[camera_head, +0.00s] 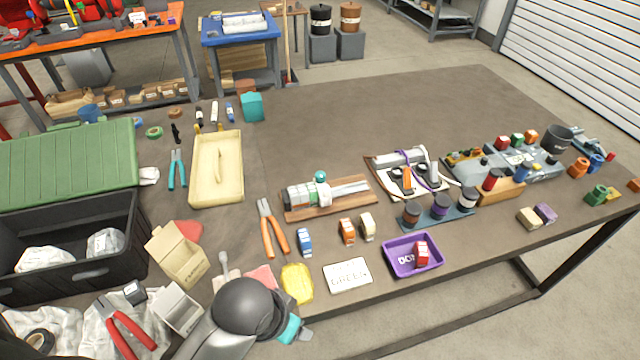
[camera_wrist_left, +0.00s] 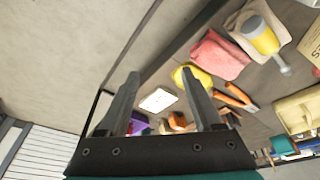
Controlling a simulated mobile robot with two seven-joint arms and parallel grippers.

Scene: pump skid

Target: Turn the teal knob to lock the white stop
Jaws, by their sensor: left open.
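The teal knob (camera_head: 320,176) stands on top of a small pump assembly on a wooden board (camera_head: 318,209) near the middle of the table. White and grey parts lie around the knob; I cannot tell for sure which is the white stop. My left gripper (camera_head: 304,334) is at the near table edge, well short of the knob, partly hidden by my dark arm. In the left wrist view its two fingers (camera_wrist_left: 157,82) are open and empty, with the white card (camera_wrist_left: 158,100) seen beyond them. The knob is not clear in that view. My right gripper is not in view.
A yellow pad (camera_head: 297,283), a card marked GREEN (camera_head: 348,275) and orange-handled pliers (camera_head: 272,230) lie between my left gripper and the board. A purple tray (camera_head: 412,256) is to the right, a cream tray (camera_head: 217,170) to the left. Table behind the board is clear.

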